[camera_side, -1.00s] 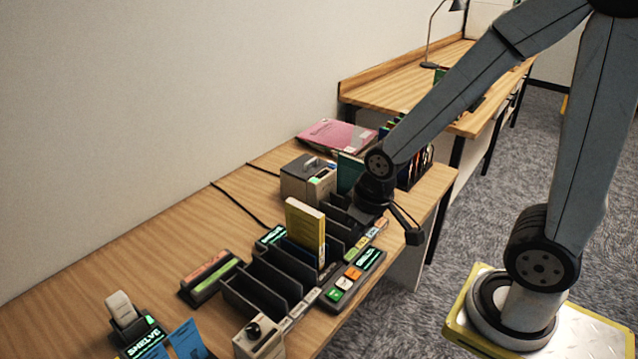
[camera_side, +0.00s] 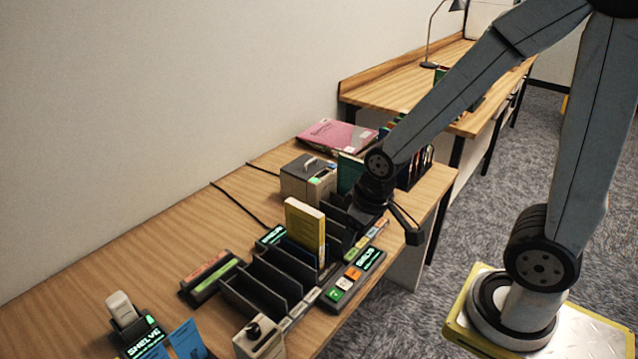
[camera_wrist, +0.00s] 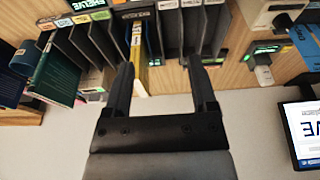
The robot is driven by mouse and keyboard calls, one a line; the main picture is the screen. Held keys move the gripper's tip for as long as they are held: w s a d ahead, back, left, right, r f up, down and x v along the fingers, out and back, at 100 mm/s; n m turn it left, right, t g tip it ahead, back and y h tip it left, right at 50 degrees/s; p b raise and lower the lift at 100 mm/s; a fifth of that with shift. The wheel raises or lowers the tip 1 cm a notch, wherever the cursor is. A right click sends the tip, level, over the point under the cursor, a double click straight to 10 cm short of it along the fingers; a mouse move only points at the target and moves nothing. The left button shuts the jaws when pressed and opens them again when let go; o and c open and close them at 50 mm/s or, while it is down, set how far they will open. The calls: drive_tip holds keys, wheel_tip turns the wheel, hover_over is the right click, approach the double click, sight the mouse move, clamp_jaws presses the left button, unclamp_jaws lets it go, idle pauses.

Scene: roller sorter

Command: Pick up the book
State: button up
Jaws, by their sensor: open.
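A yellow book (camera_side: 305,228) stands upright in a slot of the dark sorter rack (camera_side: 265,290) and rises above the dividers. In the wrist view the yellow book (camera_wrist: 139,75) shows close to the left finger of my gripper (camera_wrist: 162,68). The gripper is open, with nothing clearly held between its fingers. A dark blue book edge (camera_side: 298,251) sits low beside the yellow one. A teal book (camera_side: 350,172) stands farther back, partly hidden by my arm; a green book (camera_wrist: 55,75) shows at the wrist view's left.
A beige box device (camera_side: 307,182) stands behind the rack, and a pink book (camera_side: 337,135) lies flat farther back. A button panel (camera_side: 352,280) runs along the rack's front. The table's left back is clear.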

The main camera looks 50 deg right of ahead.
drive_tip(key=t, duration=0.2)
hover_over(305, 208)
drive_tip(key=s, duration=0.2)
drive_tip(key=shift+d+f, duration=0.15)
drive_tip(key=shift+f, duration=0.45)
drive_tip(key=shift+f, duration=0.1)
drive_tip(key=shift+x, duration=1.15)
drive_tip(key=shift+f, duration=0.1)
drive_tip(key=shift+s+x, duration=0.15)
drive_tip(key=shift+x, duration=1.1)
drive_tip(key=shift+s+x, duration=0.15)
drive_tip(key=shift+x, duration=1.1)
drive_tip(key=shift+f, duration=0.4)
drive_tip(key=shift+c, duration=0.2)
